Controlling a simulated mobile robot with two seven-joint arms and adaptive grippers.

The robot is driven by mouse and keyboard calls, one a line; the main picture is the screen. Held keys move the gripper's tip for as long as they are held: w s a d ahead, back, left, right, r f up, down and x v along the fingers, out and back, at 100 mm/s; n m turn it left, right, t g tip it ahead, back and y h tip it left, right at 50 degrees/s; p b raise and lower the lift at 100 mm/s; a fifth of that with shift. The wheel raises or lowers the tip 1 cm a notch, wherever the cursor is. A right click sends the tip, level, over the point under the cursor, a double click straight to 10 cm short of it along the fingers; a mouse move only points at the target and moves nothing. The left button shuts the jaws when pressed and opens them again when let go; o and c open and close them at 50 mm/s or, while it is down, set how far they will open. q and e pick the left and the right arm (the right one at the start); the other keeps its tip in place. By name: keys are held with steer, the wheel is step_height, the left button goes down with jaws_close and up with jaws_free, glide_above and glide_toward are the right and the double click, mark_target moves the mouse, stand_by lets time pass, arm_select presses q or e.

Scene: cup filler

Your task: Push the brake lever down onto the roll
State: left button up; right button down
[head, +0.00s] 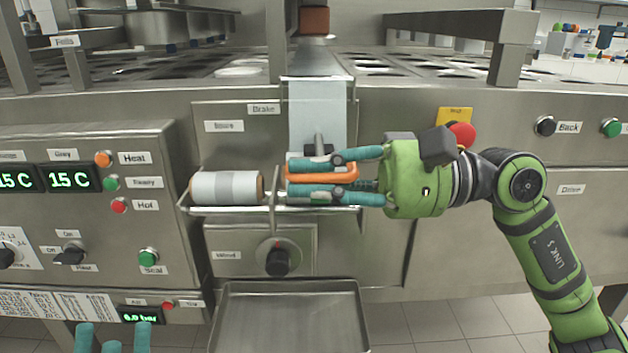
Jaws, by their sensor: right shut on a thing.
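My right gripper (312,178) reaches in from the right, with its teal fingers closed above and below an orange handle (345,173). A short dark metal piece (319,143) rises just above the fingers. The handle seems to be part of the brake lever, but the fingers hide how they join. A pale film strip (317,105) runs down behind this spot; any roll there is mostly hidden by the gripper. A white and grey roll (228,187) lies on the left part of the shelf. My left gripper (113,338) shows only its spread teal fingertips at the bottom left.
A thin metal shelf (235,210) with an upright rod (272,198) crosses the panel. A black knob (278,262) sits below it, above an empty metal tray (290,315). A red button (461,135) is close behind my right wrist. The control panel (150,215) fills the left.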

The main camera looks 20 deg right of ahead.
stand_by(0.5)
steer(key=c, duration=1.3)
jaws_free()
steer(key=v, duration=1.2)
